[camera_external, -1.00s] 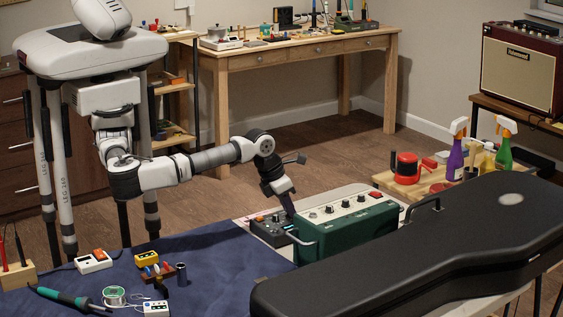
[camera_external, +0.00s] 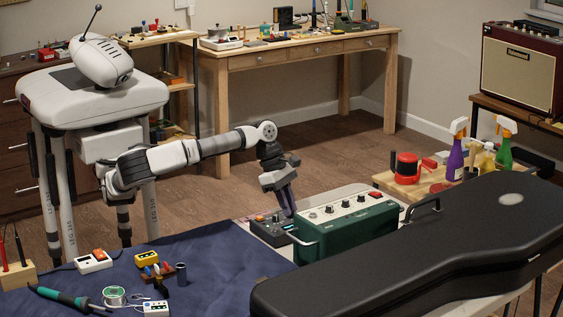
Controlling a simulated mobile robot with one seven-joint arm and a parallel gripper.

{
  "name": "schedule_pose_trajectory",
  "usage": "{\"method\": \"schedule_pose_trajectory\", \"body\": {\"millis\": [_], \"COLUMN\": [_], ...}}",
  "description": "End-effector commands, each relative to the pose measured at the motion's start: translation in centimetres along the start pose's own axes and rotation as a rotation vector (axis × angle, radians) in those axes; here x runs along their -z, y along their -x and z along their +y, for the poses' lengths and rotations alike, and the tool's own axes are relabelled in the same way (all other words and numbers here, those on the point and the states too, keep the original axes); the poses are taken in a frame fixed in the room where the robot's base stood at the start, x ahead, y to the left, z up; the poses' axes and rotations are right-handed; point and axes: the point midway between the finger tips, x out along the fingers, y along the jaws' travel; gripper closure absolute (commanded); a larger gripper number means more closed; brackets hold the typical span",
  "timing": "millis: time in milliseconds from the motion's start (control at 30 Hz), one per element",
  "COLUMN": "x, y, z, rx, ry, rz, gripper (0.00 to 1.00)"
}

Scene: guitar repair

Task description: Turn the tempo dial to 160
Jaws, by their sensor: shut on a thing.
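The green box (camera_external: 345,235) with several knobs and a side handle stands close against my gripper's right. A black guitar case (camera_external: 420,250) fills the front right. A blue mat (camera_external: 220,265) with small tools lies at the left. Spray bottles stand farther right.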

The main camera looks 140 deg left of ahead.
Motion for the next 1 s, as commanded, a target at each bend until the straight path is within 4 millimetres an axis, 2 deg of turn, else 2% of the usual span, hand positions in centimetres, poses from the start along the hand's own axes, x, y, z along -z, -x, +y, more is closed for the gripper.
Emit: {"method": "schedule_pose_trajectory", "body": {"millis": [1000], "x": [-0.43], "y": [-0.03], "z": [0.81], "rx": [0.354], "ry": [-0.852], "rz": [0.000], "gripper": [1.00]}}
